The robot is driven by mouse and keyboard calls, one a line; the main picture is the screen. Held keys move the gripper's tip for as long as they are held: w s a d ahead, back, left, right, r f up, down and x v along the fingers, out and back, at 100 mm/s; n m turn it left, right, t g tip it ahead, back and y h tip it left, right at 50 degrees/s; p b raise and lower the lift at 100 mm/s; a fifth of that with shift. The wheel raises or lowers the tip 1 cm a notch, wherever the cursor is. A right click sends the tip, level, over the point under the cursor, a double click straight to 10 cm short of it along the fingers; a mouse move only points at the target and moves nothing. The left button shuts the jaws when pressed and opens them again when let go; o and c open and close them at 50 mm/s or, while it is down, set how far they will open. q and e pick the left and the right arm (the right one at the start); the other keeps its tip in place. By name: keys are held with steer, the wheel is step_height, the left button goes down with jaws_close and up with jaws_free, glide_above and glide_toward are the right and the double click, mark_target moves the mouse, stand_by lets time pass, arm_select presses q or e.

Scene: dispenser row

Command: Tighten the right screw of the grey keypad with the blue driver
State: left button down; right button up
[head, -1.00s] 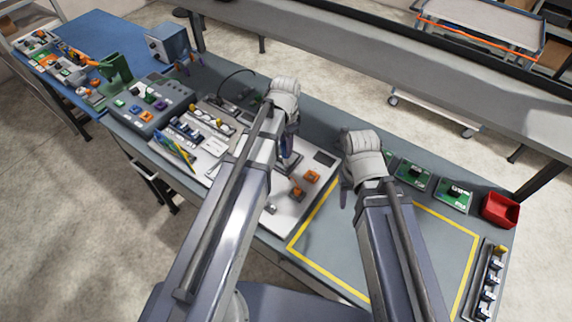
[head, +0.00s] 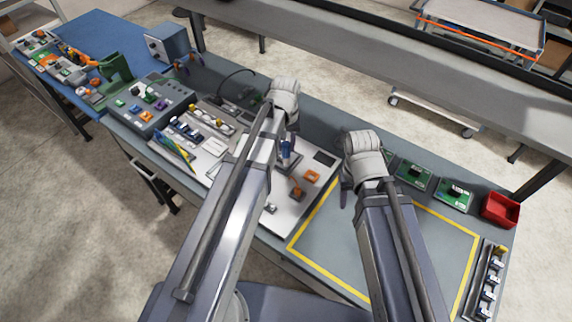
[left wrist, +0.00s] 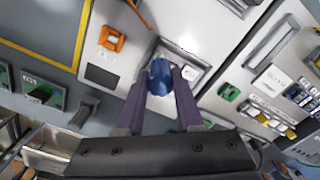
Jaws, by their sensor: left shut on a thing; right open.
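My left gripper (head: 286,143) is shut on the blue driver (head: 286,152). The driver also shows end-on between the purple fingers in the left wrist view (left wrist: 160,77). It is over a small grey unit on the white panel, which looks like the grey keypad (left wrist: 180,55). The driver and fingers hide part of the keypad, including its screws. I cannot tell whether the driver tip touches a screw. My right gripper (head: 345,190) is open and empty above the bench, to the right of the white panel.
Orange parts (head: 312,176) stand on the white panel (head: 285,211) near the keypad. A yellow-outlined area (head: 420,255) to the right is clear. Green boards (head: 455,194) and a red bin (head: 501,210) lie along the right side. A grey button box (head: 150,102) stands at the left.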

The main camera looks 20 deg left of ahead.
arm_select(q)
steer(key=n, duration=0.5)
steer(key=shift+n, duration=0.4)
steer(key=n, duration=0.4)
steer(key=shift+f+n, duration=0.2)
steer(key=shift+n, duration=0.4)
steer(key=shift+f+n+b, duration=0.1)
steer(key=shift+n+b, duration=0.2)
steer(key=shift+n, duration=0.5)
steer(key=shift+f, duration=0.1)
steer(key=shift+f+b, duration=0.5)
steer(key=shift+b, duration=0.05)
